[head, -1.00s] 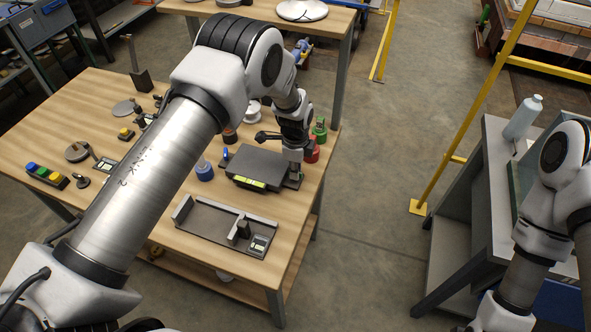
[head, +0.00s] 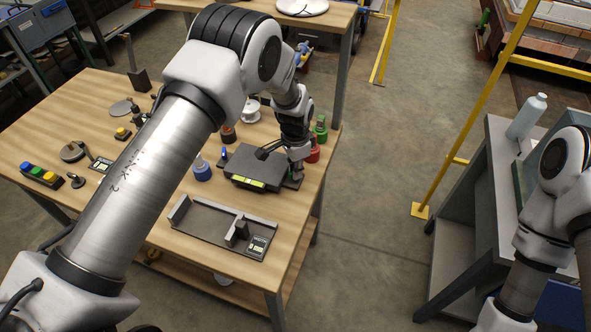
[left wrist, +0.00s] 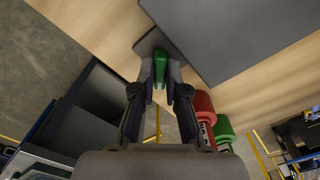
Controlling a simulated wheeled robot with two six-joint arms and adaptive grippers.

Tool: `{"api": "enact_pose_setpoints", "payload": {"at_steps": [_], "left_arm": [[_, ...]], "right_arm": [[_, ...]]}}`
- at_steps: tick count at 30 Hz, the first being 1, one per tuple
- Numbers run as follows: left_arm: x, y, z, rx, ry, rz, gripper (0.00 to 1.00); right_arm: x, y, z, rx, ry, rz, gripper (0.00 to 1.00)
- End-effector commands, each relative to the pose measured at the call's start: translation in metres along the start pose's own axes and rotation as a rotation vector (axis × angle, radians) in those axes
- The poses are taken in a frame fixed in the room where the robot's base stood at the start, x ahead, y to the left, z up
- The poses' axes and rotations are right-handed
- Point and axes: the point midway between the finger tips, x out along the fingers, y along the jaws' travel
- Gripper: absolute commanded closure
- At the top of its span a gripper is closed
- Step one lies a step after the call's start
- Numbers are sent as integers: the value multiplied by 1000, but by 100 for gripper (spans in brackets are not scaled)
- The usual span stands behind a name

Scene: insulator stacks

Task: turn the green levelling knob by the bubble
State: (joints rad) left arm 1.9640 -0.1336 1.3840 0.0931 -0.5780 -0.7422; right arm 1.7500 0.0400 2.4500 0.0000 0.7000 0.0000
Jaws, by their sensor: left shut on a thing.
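A dark levelling plate (head: 258,164) lies on the wooden table in the head view, with a yellow-green bubble vial (head: 248,184) along its front edge. A blue knob (head: 224,154) stands at its left corner. My left gripper (head: 295,173) reaches down at the plate's right side, where it hides the knob from the head. In the left wrist view the green knob (left wrist: 160,63) sits between the two fingertips of my left gripper (left wrist: 160,76), which are shut on it. The plate's edge (left wrist: 225,35) is close by. My right gripper is outside the views.
A red container (head: 313,153) and a green one (head: 321,130) stand just behind my left gripper. A blue-capped pot (head: 202,170) is left of the plate. A grey tray fixture (head: 210,225) lies in front. A yellow rail (head: 450,165) stands right of the table.

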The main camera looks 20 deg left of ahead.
Motion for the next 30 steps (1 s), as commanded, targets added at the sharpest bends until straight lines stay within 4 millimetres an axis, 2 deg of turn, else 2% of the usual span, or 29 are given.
{"api": "enact_pose_setpoints", "payload": {"at_steps": [18,19,21,30], "left_arm": [[2,1,1,-57,-3,3,100],[2,1,1,-56,-3,3,84],[2,1,1,-56,-3,3,62],[0,0,0,-56,-1,1,62]], "right_arm": [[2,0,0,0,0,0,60],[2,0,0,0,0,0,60],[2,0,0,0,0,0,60],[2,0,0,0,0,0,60]]}}
